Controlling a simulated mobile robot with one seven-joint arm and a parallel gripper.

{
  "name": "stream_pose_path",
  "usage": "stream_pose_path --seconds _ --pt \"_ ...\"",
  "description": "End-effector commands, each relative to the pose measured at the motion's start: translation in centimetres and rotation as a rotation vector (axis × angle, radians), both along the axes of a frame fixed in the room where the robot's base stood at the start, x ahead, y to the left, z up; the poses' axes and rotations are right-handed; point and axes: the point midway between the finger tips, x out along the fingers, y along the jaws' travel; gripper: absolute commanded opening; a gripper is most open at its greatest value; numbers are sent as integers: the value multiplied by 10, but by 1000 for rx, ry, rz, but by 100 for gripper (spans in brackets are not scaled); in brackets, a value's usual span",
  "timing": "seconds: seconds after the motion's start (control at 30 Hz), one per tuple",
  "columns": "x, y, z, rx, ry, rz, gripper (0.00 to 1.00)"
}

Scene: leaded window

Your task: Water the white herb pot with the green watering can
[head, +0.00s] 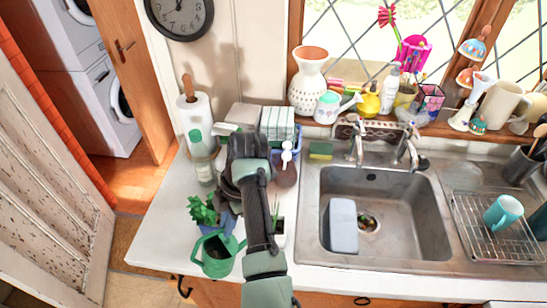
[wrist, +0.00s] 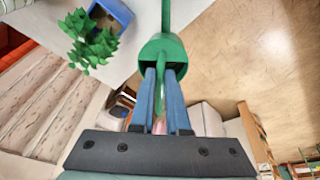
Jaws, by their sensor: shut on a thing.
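The green watering can (head: 217,256) is at the front left corner of the counter in the head view. In the wrist view the can (wrist: 162,46) is between the blue fingers of my gripper (wrist: 165,88), which are shut on its handle. In the head view my gripper (head: 230,205) is just above the can, partly hidden by my arm. The white herb pot (head: 281,240) stands right of the can, partly covered by my forearm, with thin green leaves. I cannot tell if the can touches the counter.
A blue pot with a leafy plant (head: 203,212) stands right behind the can; its leaves show in the wrist view (wrist: 88,42). A clear bottle (head: 203,165), paper roll (head: 196,118) and soap dispenser (head: 287,165) stand farther back. The sink (head: 385,245) is to the right.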

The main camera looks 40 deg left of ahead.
Motion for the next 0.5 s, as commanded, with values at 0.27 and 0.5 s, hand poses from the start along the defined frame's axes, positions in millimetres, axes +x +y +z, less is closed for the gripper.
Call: stream_pose_path --seconds 0.27,0.5 --pt "-7 2 -8 -18 -79 -3 0" --pt "-6 2 -8 -19 -79 -3 0"
